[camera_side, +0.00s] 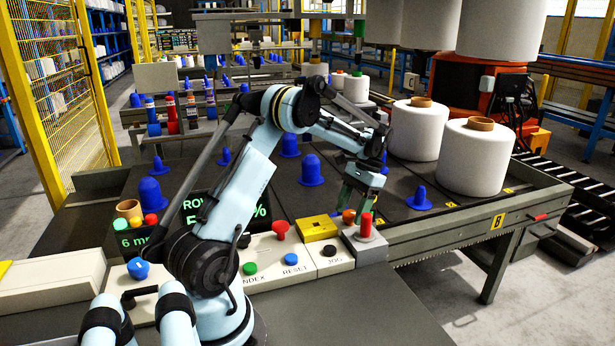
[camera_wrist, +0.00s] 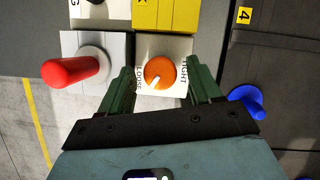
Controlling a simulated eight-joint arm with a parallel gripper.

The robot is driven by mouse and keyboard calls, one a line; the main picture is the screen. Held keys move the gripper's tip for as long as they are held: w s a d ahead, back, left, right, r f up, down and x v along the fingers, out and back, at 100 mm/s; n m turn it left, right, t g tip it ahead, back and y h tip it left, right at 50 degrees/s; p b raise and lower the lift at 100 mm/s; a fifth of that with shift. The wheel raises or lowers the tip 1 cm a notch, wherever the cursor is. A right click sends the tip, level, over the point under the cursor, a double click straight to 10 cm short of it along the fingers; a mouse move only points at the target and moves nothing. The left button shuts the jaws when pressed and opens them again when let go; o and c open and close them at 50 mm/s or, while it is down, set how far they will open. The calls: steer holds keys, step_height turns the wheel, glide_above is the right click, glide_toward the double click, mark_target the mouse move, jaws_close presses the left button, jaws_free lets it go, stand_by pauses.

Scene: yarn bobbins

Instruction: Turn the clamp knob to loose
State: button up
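The clamp knob (camera_wrist: 160,72) is orange with a white pointer, on a white plate lettered LOOSE on the left and TIGHT on the right in the wrist view. Its pointer aims to the lower left, at the lower part of the LOOSE lettering. In the side view the knob (camera_side: 348,216) sits below my gripper (camera_side: 358,206). In the wrist view my gripper (camera_wrist: 160,76) is open, with one green finger on each side of the knob and gaps between. I cannot tell how far the fingertips are above the plate.
A red handle (camera_wrist: 75,71) on a grey block stands close left of the knob in the wrist view. A yellow block (camera_wrist: 165,15) adjoins the plate. A blue cone (camera_wrist: 247,99) is on the right. In the side view a button panel (camera_side: 290,262) lies left of the knob.

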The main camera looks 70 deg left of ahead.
steer(key=v, duration=1.2)
steer(key=shift+w, duration=0.1)
